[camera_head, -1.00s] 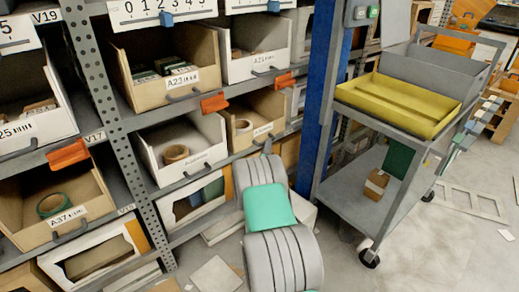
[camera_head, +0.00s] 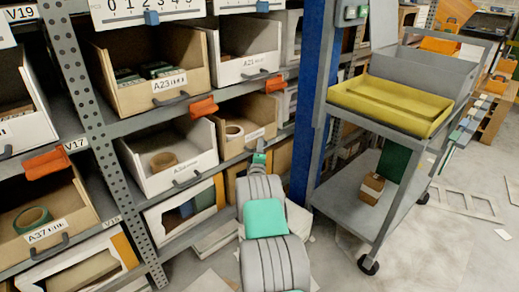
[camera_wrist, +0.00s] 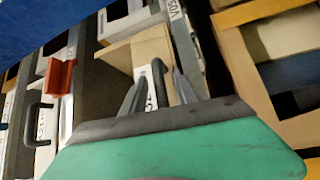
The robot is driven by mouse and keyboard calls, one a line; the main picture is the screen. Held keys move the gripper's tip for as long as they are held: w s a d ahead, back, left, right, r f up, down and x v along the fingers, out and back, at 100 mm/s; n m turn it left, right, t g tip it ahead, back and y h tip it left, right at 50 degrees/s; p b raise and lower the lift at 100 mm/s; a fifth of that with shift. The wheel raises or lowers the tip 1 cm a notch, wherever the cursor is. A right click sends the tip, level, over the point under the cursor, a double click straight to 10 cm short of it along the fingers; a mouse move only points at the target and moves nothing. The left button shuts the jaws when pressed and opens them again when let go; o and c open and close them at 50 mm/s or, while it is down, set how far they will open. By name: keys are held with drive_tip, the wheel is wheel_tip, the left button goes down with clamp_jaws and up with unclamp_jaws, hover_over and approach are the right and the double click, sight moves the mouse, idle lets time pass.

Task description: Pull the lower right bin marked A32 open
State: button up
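The lower right bin (camera_head: 268,112) is brown cardboard, with a white label and a roll of tape (camera_head: 234,131) inside. Its label is too small to read surely. It sits on the rack shelf beside a white bin. My gripper (camera_head: 259,158) is just in front of its lower front face, partly hidden behind my arm. In the wrist view, the bin's dark handle (camera_wrist: 158,75) stands between the two grey fingers of my gripper (camera_wrist: 157,88). The fingers are apart, with a gap on each side of the handle. The label is partly covered.
The white bin (camera_head: 150,178) sits left of it, jutting forward. Bins A23 (camera_head: 135,98) and A21 (camera_head: 228,72) are above. An orange clip (camera_head: 203,107) is on the shelf edge. A blue post (camera_head: 306,100) and a grey cart (camera_head: 335,200) stand close on the right.

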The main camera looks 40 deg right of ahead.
clamp_jaws()
idle(1.2)
